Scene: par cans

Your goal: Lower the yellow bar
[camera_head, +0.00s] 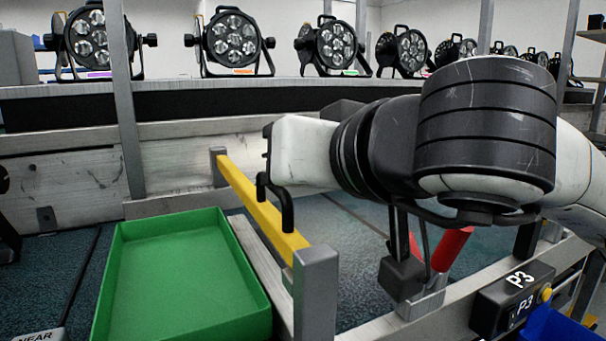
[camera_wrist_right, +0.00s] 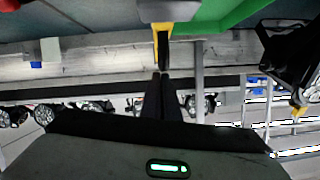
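The yellow bar (camera_head: 246,197) lies level between two short grey posts, beside the green tray. In the right wrist view, the dark fingers of my right gripper (camera_wrist_right: 161,76) are close together, in line with the yellow bar (camera_wrist_right: 163,30), and appear shut on the handle; the exact contact is hard to make out. My left gripper is not in view.
A green tray (camera_head: 126,295) lies left of the bar. Red handles (camera_head: 452,247) stand behind a box marked P3 (camera_head: 517,291) at right. A row of stage lights (camera_head: 230,43) stands on the bench behind. A grey upright (camera_head: 124,100) rises at left.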

